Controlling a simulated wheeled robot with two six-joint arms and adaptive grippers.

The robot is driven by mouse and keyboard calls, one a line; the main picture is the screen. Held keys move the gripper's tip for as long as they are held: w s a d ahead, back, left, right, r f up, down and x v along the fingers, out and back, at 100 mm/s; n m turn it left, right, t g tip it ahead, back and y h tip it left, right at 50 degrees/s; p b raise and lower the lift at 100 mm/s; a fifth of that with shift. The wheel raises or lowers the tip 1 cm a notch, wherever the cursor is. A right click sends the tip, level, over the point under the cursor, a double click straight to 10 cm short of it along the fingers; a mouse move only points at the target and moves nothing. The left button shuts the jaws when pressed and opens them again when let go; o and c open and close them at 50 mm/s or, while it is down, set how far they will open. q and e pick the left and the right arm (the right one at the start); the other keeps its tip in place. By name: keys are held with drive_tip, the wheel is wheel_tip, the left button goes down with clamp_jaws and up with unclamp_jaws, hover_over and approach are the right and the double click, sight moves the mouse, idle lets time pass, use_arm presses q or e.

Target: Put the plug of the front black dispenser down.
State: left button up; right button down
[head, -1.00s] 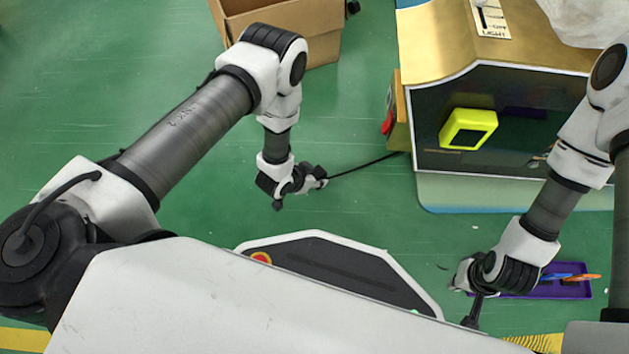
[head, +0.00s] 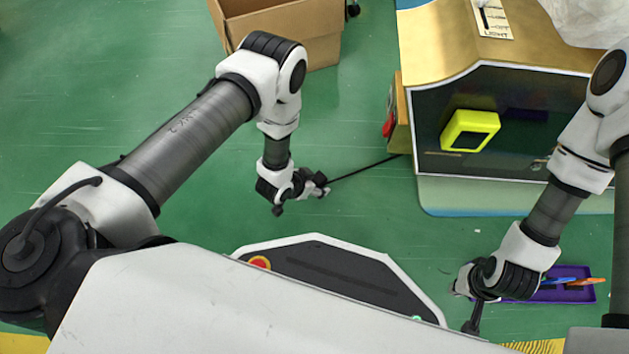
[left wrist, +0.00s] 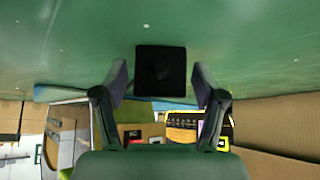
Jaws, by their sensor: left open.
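My left gripper (head: 317,186) is low over the green floor near the picture's middle. In the left wrist view its two fingers (left wrist: 160,78) are spread apart. A black square block (left wrist: 160,70), which looks like the plug, shows between the fingertips with a narrow gap on both sides. Whether it rests on the floor I cannot tell. A thin black cable (head: 365,168) runs from the fingertips to the right, towards the stand. The black dispenser itself I cannot make out. My right gripper (head: 464,285) is at the lower right; its fingers are too unclear to read.
A gold-topped stand (head: 435,45) with a dark front holds a yellow box (head: 469,131). An open cardboard box (head: 318,35) is at the top. A purple tray (head: 550,295) with blue and orange items lies beside my right gripper. Floor left of the cable is clear.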

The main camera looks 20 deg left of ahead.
use_arm(q)
drive_tip(key=s+a+r+n+g+y+p, duration=0.2)
drive_tip(key=s+a+r+n+g+p, duration=0.3)
drive_tip(key=s+r, duration=0.55)
drive_tip(key=s+a+r+n+g+y+p, duration=0.1)
drive_tip(key=s+a+r+y+p, duration=0.1)
drive_tip(key=s+a+r, duration=0.65)
wheel_tip(320, 180, up, 44)
drive_tip(key=s+d+p, duration=0.1)
drive_tip(key=d+p, duration=0.1)
drive_tip(key=p, duration=4)
drive_tip(key=shift+s+f, duration=0.15)
drive_tip(key=shift+f, duration=0.05)
drive_tip(key=shift+d, duration=0.1)
